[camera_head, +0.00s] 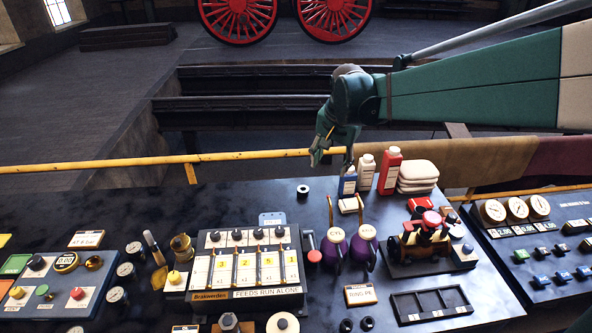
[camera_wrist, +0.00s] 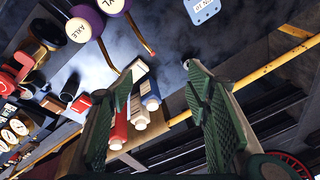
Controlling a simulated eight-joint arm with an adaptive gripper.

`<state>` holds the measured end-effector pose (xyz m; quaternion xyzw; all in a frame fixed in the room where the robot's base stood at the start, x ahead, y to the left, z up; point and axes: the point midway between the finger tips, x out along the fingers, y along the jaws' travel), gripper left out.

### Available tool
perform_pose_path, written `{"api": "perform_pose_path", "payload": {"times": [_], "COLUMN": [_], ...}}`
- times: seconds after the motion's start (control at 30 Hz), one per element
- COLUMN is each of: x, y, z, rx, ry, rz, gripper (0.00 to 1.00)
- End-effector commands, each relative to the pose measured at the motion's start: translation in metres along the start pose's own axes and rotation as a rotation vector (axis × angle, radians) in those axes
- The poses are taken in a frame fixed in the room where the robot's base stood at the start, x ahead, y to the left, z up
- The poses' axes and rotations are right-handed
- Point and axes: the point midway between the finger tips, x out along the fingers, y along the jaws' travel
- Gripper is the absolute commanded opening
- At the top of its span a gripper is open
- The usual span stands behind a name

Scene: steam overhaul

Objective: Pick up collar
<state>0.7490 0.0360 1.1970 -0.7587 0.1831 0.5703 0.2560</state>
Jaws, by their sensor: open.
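A small dark ring with a pale centre (camera_head: 303,190), which looks like the collar, stands alone on the dark bench top near its back edge in the head view. My gripper (camera_head: 332,160) hangs above the back edge of the bench, to the right of this ring and higher than it. In the wrist view my gripper (camera_wrist: 160,82) shows two green-padded fingers wide apart with nothing held between them. A small dark shape at the tip of the right finger may be the ring, mostly hidden. Two more small dark rings (camera_head: 346,325) lie at the front edge.
Bottles (camera_head: 389,172) and a stack of pale pads (camera_head: 417,177) stand right of my gripper. A white block (camera_head: 348,204) lies below it. Purple oil cans (camera_head: 364,247) stand nearer. A yellow rail (camera_head: 110,167) runs behind the bench. The bench left of the ring is clear.

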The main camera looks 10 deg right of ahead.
Motion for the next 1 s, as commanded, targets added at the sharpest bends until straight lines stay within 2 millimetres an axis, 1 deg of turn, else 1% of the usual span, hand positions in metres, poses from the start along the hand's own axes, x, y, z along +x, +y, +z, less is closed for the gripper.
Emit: {"api": "perform_pose_path", "payload": {"times": [0.03, 0.2, 0.57, 1.0], "x": [0.006, 0.027, 0.077, 0.150], "y": [-0.006, -0.024, -0.058, -0.095], "z": [-0.006, -0.022, -0.051, -0.079], "rx": [0.015, 0.070, 0.186, 0.327], "ry": [-0.007, -0.029, -0.071, -0.117], "rz": [0.005, 0.023, 0.067, 0.129], "gripper": [0.49, 0.49, 0.49, 0.49]}}
